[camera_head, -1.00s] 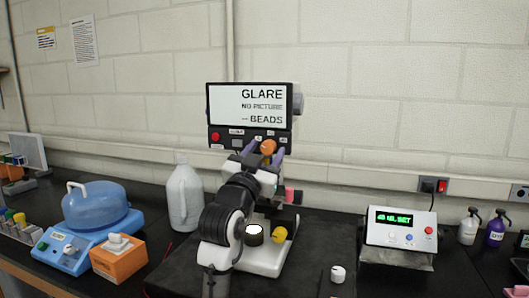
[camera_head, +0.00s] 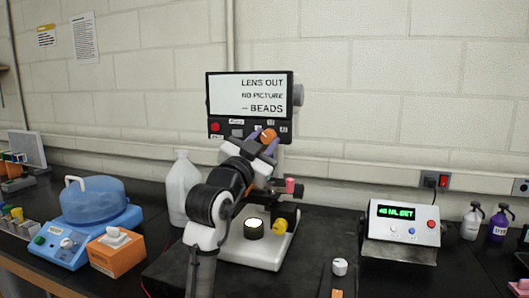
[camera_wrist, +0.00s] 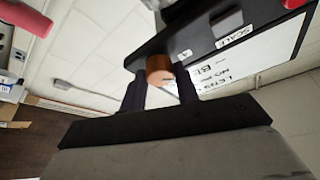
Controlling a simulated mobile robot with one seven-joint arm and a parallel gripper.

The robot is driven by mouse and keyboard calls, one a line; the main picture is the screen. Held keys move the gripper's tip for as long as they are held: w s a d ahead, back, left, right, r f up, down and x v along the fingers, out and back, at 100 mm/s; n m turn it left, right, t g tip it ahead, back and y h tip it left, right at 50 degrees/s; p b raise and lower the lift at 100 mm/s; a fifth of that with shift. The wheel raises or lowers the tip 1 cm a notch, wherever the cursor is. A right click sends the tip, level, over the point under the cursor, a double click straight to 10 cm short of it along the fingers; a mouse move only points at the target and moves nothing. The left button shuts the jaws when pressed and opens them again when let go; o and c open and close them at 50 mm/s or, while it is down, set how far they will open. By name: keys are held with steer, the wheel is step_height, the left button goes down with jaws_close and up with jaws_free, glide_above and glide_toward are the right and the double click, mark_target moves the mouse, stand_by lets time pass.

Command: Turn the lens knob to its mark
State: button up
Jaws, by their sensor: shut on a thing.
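An orange knob (camera_head: 268,135) sits on the dark control panel under the screen (camera_head: 249,95). The screen reads "LENS OUT", "NO PICTURE" and "BEADS". My gripper (camera_head: 263,141) is at the knob with a finger on either side, shut on it, and is tilted. In the wrist view the orange knob (camera_wrist: 159,68) shows between the two dark fingers, at the panel's edge. The knob's mark cannot be made out, and the small panel labels are mostly too small to read.
Below the screen stands a white instrument base (camera_head: 246,246) with a yellow knob (camera_head: 279,227) and a pink-red knob (camera_head: 290,186). A white jug (camera_head: 183,190) is left of my arm.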

steer(key=m+g+b, duration=0.1)
steer(key=m, duration=0.2)
steer(key=m+g+h+b, duration=0.1)
steer(key=m, duration=0.2)
steer(key=shift+a+h+b, duration=0.15)
steer(key=shift+h+b, duration=0.15)
steer(key=shift+b, duration=0.1)
steer(key=m+g, duration=0.2)
steer(key=m, duration=0.3)
steer(key=shift+r, duration=0.2)
steer(key=shift+g, duration=0.3)
steer(key=o, duration=1)
steer(key=shift+c, duration=0.2)
steer(key=shift+a, duration=0.1)
steer(key=b+v, duration=0.4)
steer(key=v, duration=0.9)
steer(key=shift+s+a+f, duration=0.2)
steer(key=shift+f, duration=0.05)
